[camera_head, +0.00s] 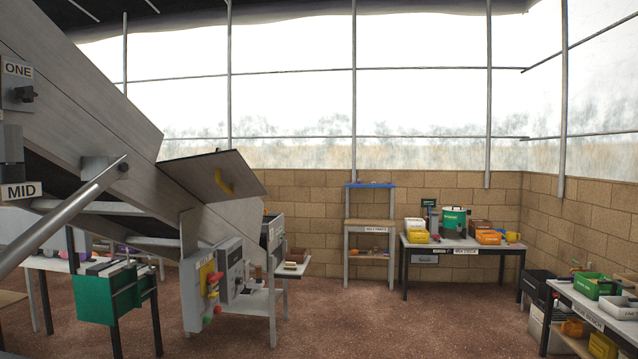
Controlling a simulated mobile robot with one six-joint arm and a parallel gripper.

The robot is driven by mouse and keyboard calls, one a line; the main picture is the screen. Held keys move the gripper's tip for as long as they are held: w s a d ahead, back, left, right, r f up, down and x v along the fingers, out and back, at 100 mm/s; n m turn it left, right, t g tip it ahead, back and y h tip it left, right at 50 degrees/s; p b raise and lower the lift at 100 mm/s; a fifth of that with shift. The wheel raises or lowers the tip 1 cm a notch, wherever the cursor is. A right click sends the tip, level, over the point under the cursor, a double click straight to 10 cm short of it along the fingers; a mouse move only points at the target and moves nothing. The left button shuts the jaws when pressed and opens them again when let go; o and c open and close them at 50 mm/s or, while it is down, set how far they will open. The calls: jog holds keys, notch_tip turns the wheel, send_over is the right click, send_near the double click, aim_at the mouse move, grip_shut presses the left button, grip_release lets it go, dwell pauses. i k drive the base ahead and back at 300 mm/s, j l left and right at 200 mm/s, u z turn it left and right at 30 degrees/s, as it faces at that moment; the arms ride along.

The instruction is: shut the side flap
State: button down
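My gripper does not show in this view.
A control box (213,285) with red and green buttons is below the flap. A green bin (107,293) stands at lower left. A grey bar (65,215) slants across the left side. Benches stand at the back wall and right; the brown floor (380,325) between is clear.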

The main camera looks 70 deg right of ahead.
aim_at(218, 187)
jog(key=z, duration=1.5)
